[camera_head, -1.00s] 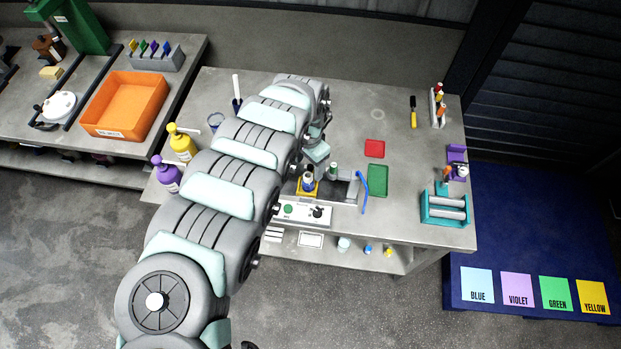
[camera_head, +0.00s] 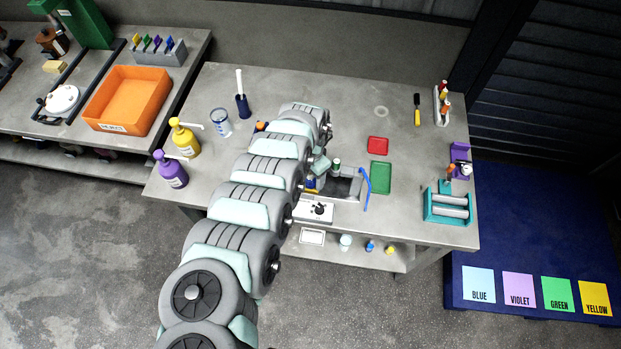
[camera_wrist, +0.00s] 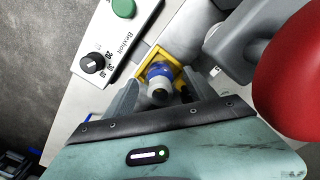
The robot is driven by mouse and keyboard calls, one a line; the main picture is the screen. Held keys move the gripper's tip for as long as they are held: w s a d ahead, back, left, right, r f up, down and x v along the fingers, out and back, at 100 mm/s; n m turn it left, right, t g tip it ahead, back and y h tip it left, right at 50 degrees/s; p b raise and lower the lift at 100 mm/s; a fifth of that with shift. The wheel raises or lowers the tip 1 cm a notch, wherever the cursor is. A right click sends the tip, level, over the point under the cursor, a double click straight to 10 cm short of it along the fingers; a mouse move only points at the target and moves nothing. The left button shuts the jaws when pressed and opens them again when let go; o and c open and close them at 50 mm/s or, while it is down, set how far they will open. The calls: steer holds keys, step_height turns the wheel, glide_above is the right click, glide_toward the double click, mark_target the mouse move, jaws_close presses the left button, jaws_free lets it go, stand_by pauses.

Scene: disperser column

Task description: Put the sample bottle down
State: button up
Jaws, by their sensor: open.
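The sample bottle (camera_wrist: 159,72), with a blue and white body and a dark top, stands in a square yellow holder (camera_wrist: 148,58) in the wrist view. My gripper (camera_wrist: 160,92) is open, with one finger on each side of the bottle. I cannot tell whether either finger touches it. In the head view, the blue of the bottle (camera_head: 311,183) shows only in part beside my arm, which hides most of the yellow holder and my fingers.
A white control box with a black knob (camera_wrist: 92,60) and green button (camera_wrist: 123,8) is close by. A large red rounded part (camera_wrist: 290,75) fills the right of the wrist view.

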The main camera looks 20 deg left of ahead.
steer(key=shift+c, duration=0.2)
jaws_close()
stand_by(0.5)
